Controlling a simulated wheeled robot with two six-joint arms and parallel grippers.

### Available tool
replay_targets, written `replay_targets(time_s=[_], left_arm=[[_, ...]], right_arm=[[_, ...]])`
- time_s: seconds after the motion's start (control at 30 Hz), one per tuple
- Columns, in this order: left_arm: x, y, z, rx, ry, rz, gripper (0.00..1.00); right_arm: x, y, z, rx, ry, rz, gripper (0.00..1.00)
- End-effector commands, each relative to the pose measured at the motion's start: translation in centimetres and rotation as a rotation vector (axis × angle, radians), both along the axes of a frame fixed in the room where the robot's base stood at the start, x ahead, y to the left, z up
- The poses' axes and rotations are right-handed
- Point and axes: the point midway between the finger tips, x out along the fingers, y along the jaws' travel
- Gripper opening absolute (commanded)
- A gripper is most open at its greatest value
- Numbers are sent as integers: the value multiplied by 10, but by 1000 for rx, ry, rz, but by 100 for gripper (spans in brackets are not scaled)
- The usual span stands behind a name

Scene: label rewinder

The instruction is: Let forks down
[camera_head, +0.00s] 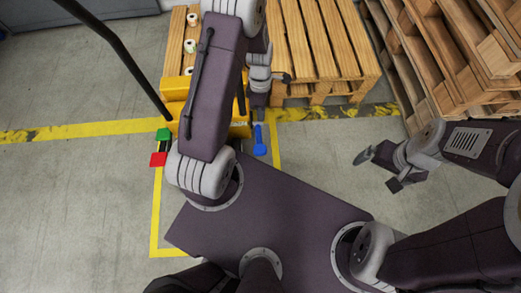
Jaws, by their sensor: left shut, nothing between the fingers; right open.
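A yellow pallet truck (175,88) stands at the front of a wooden pallet, mostly covered by my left arm. A green pedal (163,134) and a red pedal (158,159) stick out at its left. A blue pedal (260,148) sticks out at its right. The forks are hidden. My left gripper (258,112) is shut and empty, pointing down just beyond the blue pedal; whether it touches anything is unclear. My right gripper (378,170) is open and empty over bare floor at the right.
A long black bar (118,50) slants down to the truck from upper left. Stacked wooden pallets (440,55) fill the upper right. Yellow floor lines (80,132) cross the grey floor, which is clear at left.

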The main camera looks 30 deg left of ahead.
Motion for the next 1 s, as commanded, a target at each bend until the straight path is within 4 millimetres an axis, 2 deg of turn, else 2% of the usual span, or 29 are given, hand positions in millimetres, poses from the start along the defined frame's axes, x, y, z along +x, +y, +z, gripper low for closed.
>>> replay_targets(time_s=[0.03, 0.1, 0.2, 0.57, 0.67, 1.0], left_arm=[[1, 2, -41, 9, 25, 92, 0], [1, 4, -60, 21, 51, 195, 0], [2, 6, -70, 30, 70, 270, 0], [1, 5, -71, 32, 73, 285, 0], [-1, 4, -84, 32, 74, 284, 0], [-17, -5, -158, 32, 75, 281, 0]], right_arm=[[0, 0, -30, 0, -1, 0, 100], [0, 0, -39, 0, -1, 0, 100], [0, 0, -42, 0, -1, 0, 100], [0, 0, -41, 0, -2, 0, 100], [0, 0, -50, 0, -1, 0, 100], [0, 0, -93, 0, -1, 0, 100]])
